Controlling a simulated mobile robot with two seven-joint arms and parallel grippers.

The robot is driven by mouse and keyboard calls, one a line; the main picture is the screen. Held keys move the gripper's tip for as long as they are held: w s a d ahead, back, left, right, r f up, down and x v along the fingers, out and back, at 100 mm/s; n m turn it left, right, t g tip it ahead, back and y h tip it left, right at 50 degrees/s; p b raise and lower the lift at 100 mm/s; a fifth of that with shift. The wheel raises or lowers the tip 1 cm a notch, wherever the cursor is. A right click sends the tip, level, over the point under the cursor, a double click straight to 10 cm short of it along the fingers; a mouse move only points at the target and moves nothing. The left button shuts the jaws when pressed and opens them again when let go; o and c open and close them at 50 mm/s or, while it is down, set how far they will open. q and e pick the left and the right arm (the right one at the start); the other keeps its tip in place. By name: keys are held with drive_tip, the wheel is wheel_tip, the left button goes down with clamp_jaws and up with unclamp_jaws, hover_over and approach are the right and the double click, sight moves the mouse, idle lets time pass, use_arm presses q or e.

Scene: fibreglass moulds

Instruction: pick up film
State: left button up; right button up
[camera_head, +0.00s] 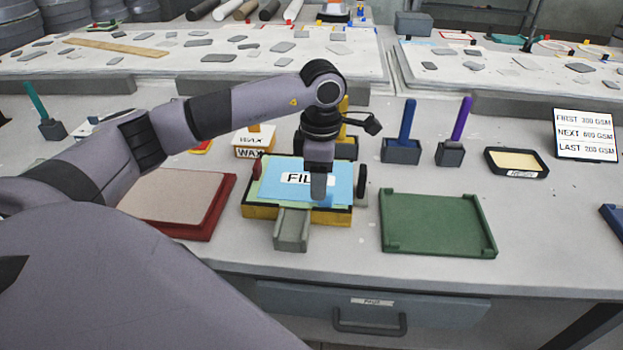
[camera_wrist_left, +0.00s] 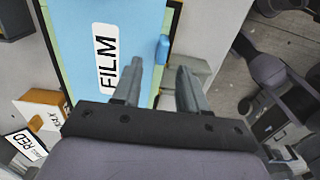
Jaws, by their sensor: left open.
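The film is a light blue sheet (camera_head: 334,184) with a white label reading FILM, partly hidden behind my gripper. It lies on a yellow-sided mould (camera_head: 262,212) on the bench. My left gripper (camera_head: 318,190) points down over the film in the head view, near its label. My right gripper is not in view.
A grey block (camera_head: 291,229) stands at the mould's front. A green tray (camera_head: 436,225) is to the right, a red-edged board (camera_head: 186,200) to the left. A wax box (camera_head: 254,141), blue-handled (camera_head: 401,150) and purple-handled tools (camera_head: 450,152) stand behind. The bench front is clear.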

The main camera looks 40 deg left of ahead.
use_arm(q)
wheel_tip(320, 180, down, 3)
drive_tip(key=shift+d+f, duration=0.1)
clamp_jaws()
idle(0.3)
wheel_tip(320, 180, up, 20)
drive_tip(key=shift+p, duration=0.35)
